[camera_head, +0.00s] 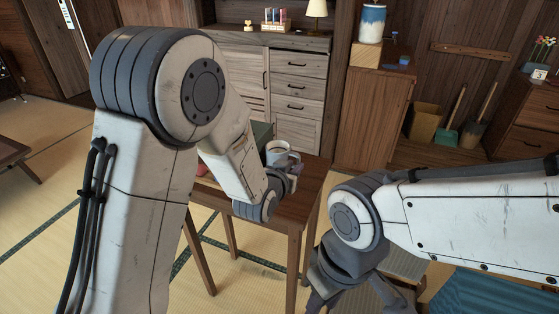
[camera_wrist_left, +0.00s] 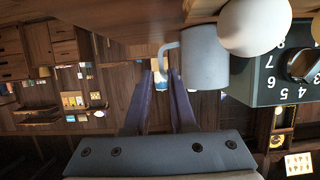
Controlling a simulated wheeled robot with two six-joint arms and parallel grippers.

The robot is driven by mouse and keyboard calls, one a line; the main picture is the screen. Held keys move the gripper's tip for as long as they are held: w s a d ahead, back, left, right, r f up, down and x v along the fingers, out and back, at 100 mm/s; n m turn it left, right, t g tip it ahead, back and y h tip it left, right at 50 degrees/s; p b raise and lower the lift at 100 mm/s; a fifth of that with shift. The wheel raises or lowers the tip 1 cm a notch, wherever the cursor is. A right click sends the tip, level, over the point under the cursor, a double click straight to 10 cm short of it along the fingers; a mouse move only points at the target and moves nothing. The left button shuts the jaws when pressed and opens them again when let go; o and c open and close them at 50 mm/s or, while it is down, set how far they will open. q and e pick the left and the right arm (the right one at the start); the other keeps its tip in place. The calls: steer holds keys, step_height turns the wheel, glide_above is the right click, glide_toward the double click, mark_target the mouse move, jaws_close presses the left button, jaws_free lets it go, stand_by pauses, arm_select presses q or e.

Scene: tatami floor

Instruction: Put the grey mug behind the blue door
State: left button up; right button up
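The grey mug (camera_head: 277,153) stands on a small wooden table (camera_head: 290,212), partly hidden by my left gripper (camera_head: 291,178). In the left wrist view the mug (camera_wrist_left: 205,58) looks upside down, with its handle on the left. My left gripper (camera_wrist_left: 161,74) has its fingers apart, with the tips close to the handle. I cannot tell whether they touch it. My right gripper (camera_head: 350,294) hangs low at the bottom of the head view, cut off by the frame edge. No blue door is clearly recognizable.
A dark green box with a numbered dial (camera_wrist_left: 275,80) and a white round object (camera_wrist_left: 255,25) are close to the mug. A cabinet with drawers (camera_head: 300,90) stands behind the table. A blue surface (camera_head: 495,292) shows at bottom right. Tatami floor (camera_head: 50,240) is clear at left.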

mark_target(298, 161)
arm_select(q)
steer(key=x, duration=0.4)
steer(key=shift+w+a, duration=0.1)
jaws_close()
steer(key=shift+r, duration=0.1)
stand_by(1.2)
